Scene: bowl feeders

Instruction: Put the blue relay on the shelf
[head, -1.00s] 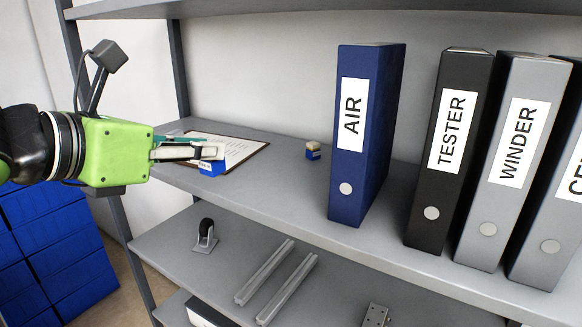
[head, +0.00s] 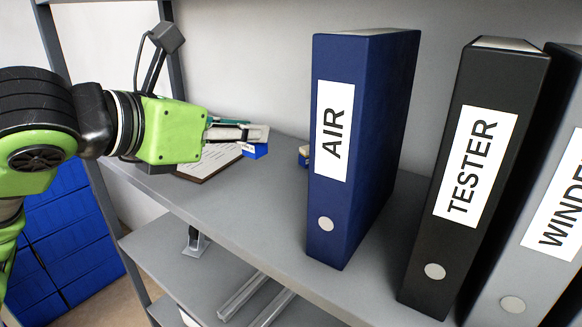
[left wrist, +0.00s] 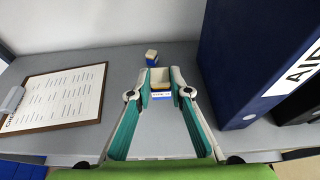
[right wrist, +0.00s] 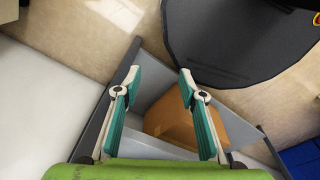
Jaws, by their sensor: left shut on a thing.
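My left gripper (head: 240,132) is shut on a blue relay (head: 255,151) with a pale top and a white label. In the left wrist view this relay (left wrist: 160,93) sits between both fingertips (left wrist: 160,78). It is over the grey shelf (head: 225,205), left of the blue AIR binder; I cannot tell whether it touches the board. My right gripper (right wrist: 157,82) is open and empty, away from the shelf.
The blue AIR binder (head: 335,215) and black TESTER binder (head: 440,250) stand upright to the right. A clipboard (head: 205,165) lies left on the shelf. Bare board lies between clipboard and binder. A cardboard box (right wrist: 180,120) is below my right gripper.

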